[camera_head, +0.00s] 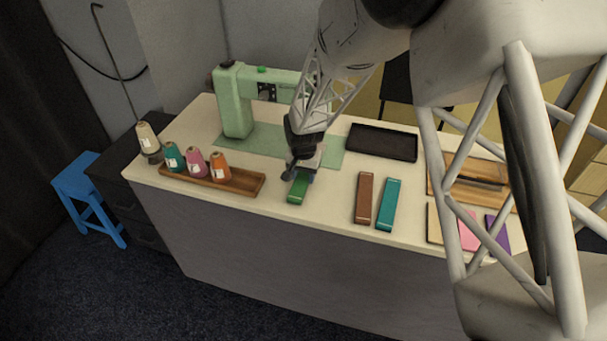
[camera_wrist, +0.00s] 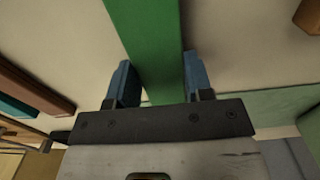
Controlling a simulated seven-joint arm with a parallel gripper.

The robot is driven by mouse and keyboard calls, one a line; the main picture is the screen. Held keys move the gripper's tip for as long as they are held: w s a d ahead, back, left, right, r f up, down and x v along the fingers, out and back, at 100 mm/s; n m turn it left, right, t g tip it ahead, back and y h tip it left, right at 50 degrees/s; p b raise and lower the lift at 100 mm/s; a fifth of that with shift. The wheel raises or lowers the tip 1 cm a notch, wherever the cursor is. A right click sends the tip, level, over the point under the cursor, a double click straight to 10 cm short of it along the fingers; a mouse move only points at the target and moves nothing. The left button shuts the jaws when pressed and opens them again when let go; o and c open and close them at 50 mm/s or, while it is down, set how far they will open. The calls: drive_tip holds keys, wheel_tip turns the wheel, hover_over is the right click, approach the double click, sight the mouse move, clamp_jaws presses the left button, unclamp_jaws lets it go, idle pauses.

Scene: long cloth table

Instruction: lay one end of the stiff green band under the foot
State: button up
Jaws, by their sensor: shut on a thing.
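My gripper (camera_head: 302,174) is over the front middle of the table, shut on the stiff green band (camera_head: 298,190). In the wrist view, the blue fingers of my gripper (camera_wrist: 158,82) lie on either side of the green band (camera_wrist: 151,40), which runs up out of the picture. I cannot tell whether the band touches the table. The pale green sewing machine (camera_head: 236,105) stands behind and to the left, on a light green mat (camera_head: 330,157). My arm covers the right part of the machine, and I cannot make out its foot.
Brown (camera_head: 364,198) and teal (camera_head: 388,205) bands lie to the right. A wooden tray (camera_head: 240,185) with spools is at the left. A black tray (camera_head: 382,143) lies behind. Bare cloth separates the gripper from the brown band.

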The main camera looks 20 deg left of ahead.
sight(304, 177)
drive_tip(key=o, duration=1)
drive_tip(key=shift+r, duration=0.15)
drive_tip(key=shift+r, duration=3.8)
